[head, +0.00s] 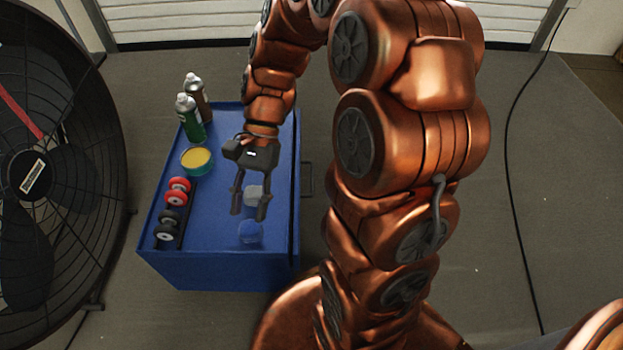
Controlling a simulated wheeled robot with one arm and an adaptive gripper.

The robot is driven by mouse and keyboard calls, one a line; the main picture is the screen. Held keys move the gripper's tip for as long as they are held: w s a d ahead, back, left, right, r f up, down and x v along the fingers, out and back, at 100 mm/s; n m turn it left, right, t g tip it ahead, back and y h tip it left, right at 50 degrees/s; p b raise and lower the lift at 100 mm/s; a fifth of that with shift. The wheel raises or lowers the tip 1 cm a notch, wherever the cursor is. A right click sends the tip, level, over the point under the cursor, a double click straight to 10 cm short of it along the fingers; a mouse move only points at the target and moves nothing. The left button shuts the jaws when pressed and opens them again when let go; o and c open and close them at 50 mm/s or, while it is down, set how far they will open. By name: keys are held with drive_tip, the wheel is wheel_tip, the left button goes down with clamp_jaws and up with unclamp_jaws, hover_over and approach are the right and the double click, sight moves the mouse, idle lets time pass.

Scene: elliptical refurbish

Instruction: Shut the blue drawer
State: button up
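A blue cabinet (215,235) stands on the floor left of centre. The blue drawer (296,215) is at its right side, seen from above as a narrow strip beyond a thin dark line. A dark handle (307,179) sticks out from it to the right. How far the drawer stands out is hard to tell from this angle. My gripper (249,211) points down over the cabinet top, left of the handle. Its two dark fingers are spread apart with nothing visibly held. My arm hides part of the cabinet's far end.
On the cabinet top are a green spray can (189,118), a second can (197,97), a yellow-topped tin (197,159), red and black wheels (177,190), a pale cup (253,194) and a blue cup (250,232). A large fan (50,170) stands left. Floor (490,240) at right is mostly clear.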

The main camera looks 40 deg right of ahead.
drive_tip(key=w+d+f+m+t+y, duration=0.2)
drive_tip(key=w+d+f+m+y, duration=0.25)
drive_tip(key=w+m, duration=0.45)
drive_tip(key=m+t+y+b, duration=0.25)
drive_tip(key=m+t, duration=0.55)
drive_tip(key=m, duration=0.7)
hover_over(312, 177)
drive_tip(key=a, duration=0.5)
wheel_tip(312, 177, down, 15)
drive_tip(key=shift+f, duration=0.15)
drive_tip(key=s+d+f+m+t+h, duration=0.2)
drive_tip(key=s+d+f+m+t, duration=0.2)
drive_tip(key=d+f+m, duration=0.55)
drive_tip(key=shift+n, duration=0.55)
drive_tip(key=b+x, duration=0.1)
drive_tip(key=x, duration=0.1)
drive_tip(key=b+x, duration=0.1)
drive_tip(key=x, duration=0.1)
drive_tip(key=f+b+x, duration=0.1)
drive_tip(key=x, duration=0.1)
drive_tip(key=shift+w+f, duration=0.2)
drive_tip(key=shift+w, duration=0.2)
drive_tip(key=shift+c, duration=0.3)
clamp_jaws()
